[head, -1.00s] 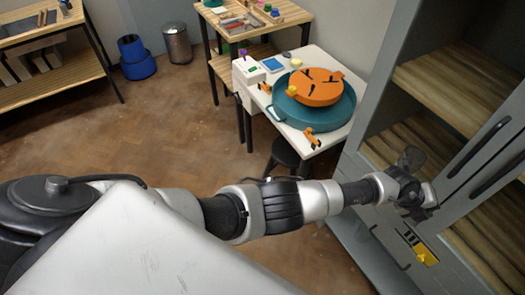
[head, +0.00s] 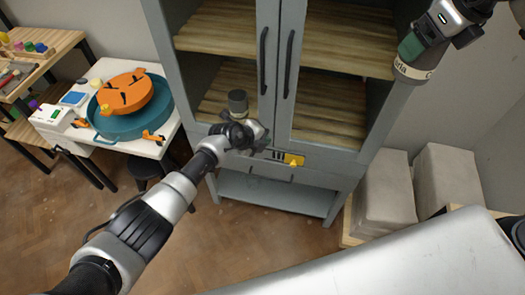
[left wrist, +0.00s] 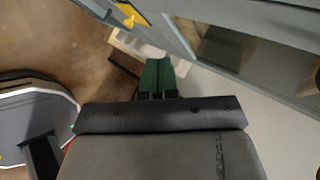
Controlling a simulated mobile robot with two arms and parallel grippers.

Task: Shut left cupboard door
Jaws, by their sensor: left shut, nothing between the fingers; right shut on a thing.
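The grey cupboard (head: 350,158) stands in front of me with two framed doors. The left door (head: 266,20) looks flush with the right door (head: 291,22), their upright edges meeting at the middle. The left door's dark handle (head: 264,60) is upright beside the right door's handle (head: 289,62). My left gripper (head: 262,143) is in front of the left door's lower part, below its handle; its green fingers (left wrist: 157,78) are shut and empty in the left wrist view. My right gripper (head: 411,48) is shut on a labelled container (head: 413,72), partly seen at upper right.
A yellow piece (head: 293,159) sits on the cupboard front below the doors. A white table (head: 103,70) with a teal basin (head: 120,124) and orange disc (head: 126,92) stands at left. Pale blocks (head: 385,190) stand at right. Floor is clear at lower left.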

